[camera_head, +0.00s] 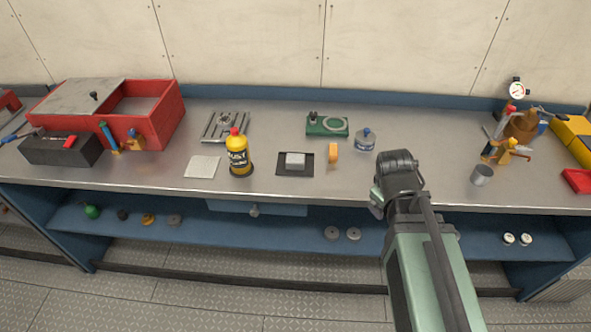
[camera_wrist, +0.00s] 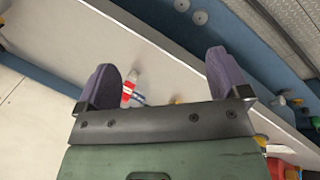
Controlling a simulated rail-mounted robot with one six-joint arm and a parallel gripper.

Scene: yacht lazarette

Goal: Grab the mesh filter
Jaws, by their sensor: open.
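I cannot tell for sure which object is the mesh filter. A small grey cylinder (camera_head: 481,175) stands near the bench's front edge, right of my arm, and may be it. A flat pale square (camera_head: 202,167) lies left of the yellow bottle; its surface is too small to read. In the head view my wrist is over the bench's front edge, left of the grey cylinder, and the fingers are mostly hidden.
The metal bench (camera_head: 435,160) carries a red toolbox (camera_head: 160,123) on the left, a yellow bottle (camera_head: 238,158), a clear container (camera_head: 365,142), a green device (camera_head: 327,125) and a gauge (camera_head: 517,91) at right. A blue shelf (camera_head: 290,228) runs below. Bench beside my wrist is clear.

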